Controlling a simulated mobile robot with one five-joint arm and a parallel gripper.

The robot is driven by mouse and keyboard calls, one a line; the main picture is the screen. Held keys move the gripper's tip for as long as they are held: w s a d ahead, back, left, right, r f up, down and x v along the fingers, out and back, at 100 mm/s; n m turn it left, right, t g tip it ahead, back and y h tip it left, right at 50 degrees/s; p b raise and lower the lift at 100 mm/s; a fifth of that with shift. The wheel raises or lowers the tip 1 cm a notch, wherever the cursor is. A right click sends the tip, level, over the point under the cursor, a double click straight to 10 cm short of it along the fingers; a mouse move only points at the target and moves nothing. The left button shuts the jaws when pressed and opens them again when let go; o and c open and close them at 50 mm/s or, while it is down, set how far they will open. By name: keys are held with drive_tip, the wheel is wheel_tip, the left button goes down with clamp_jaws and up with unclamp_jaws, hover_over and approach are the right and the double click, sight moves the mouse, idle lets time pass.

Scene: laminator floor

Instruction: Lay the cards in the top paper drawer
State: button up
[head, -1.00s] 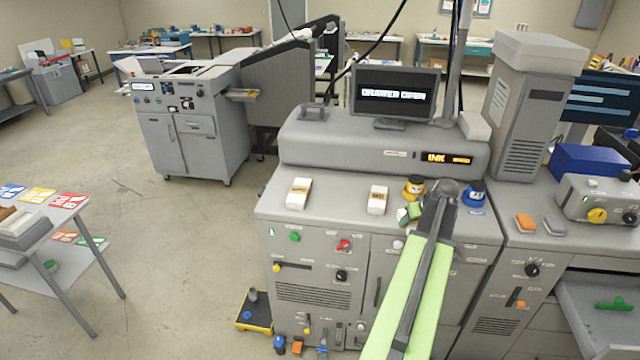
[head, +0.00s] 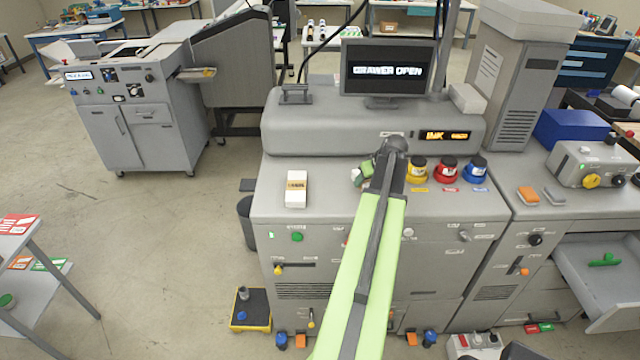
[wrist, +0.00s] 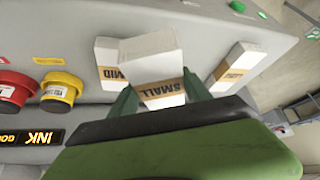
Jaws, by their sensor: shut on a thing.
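In the head view my gripper (head: 362,173) is above the machine's top, partly hidden by my arm. A stack marked MID (wrist: 107,65) and another banded stack (wrist: 235,68) stand on the grey top on either side. One banded stack also shows in the head view (head: 297,188). An open drawer (head: 585,262) juts from the right-hand unit, with a green piece inside. Whether it is the top paper drawer, I cannot tell.
Yellow (head: 416,172), red (head: 445,171) and blue (head: 475,170) jars stand right of my gripper. The monitor (head: 385,70) reads DRAWER OPEN. Orange and grey blocks lie farther right. A yellow-edged tray (head: 251,310) is on the floor. Open floor lies to the left.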

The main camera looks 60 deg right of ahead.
drive_tip(key=b, duration=0.7)
hover_over(337, 193)
drive_tip(key=s, duration=0.2)
drive_tip(key=f, duration=0.7)
drive_tip(key=shift+w+a, duration=0.1)
drive_tip(key=shift+a, duration=0.3)
drive_tip(key=shift+w, duration=0.4)
wheel_tip(337, 193, down, 4)
drive_tip(key=b, duration=0.4)
drive_tip(key=shift+s+f, duration=0.15)
drive_tip(key=shift+f, duration=0.05)
drive_tip(key=o, duration=1.6)
drive_tip(key=shift+r, duration=0.1)
drive_tip(key=shift+c, duration=0.2)
drive_tip(key=shift+r+p, duration=0.3)
drive_tip(key=p+v, duration=1)
drive_tip(key=v, duration=0.1)
drive_tip(key=shift+s+a+r, duration=0.2)
drive_tip(key=shift+s+r, duration=0.05)
